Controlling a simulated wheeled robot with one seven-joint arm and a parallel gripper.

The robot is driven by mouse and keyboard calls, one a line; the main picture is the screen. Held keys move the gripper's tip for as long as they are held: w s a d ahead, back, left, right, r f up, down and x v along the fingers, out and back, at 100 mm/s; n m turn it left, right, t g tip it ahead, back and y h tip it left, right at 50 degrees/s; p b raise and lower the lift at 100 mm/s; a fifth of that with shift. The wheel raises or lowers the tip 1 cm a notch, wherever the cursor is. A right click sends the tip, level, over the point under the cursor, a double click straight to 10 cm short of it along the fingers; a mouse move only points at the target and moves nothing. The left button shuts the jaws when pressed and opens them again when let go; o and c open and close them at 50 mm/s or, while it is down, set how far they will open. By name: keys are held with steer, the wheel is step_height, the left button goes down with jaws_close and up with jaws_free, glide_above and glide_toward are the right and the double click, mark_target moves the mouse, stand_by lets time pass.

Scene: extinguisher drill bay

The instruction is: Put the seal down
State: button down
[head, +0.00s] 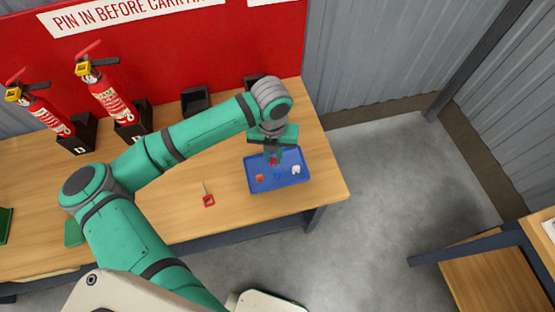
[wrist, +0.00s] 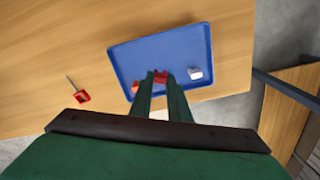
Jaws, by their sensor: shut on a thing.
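My gripper (head: 273,153) is over the blue tray (head: 258,160) near the right end of the bench, pointing down. It is shut on a small red seal (wrist: 160,77), which shows between the fingertips in the wrist view and just below them in the head view (head: 274,162). I cannot tell whether the seal touches the tray floor. An orange piece (head: 260,178) and a white piece (head: 296,169) lie in the tray. In the wrist view the orange piece (wrist: 135,87) is partly hidden by the left finger, and the white piece (wrist: 194,73) is right of the fingers.
A red tag with a thin pin (head: 208,200) lies on the wooden bench (head: 235,205) left of the tray. Two red extinguishers (head: 112,102) stand in black holders at the back left. Another black holder (head: 196,100) looks empty. Bare bench lies left of the tray.

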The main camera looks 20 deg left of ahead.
steer(key=shift+w+d+f, duration=0.15)
steer(key=shift+f, duration=0.85)
steer(key=shift+w+d+f, duration=0.1)
steer(key=shift+f, duration=0.9)
steer(key=shift+f, duration=0.1)
steer(key=c, duration=1.7)
jaws_free()
steer(key=shift+w, duration=0.1)
steer(key=shift+o, duration=0.2)
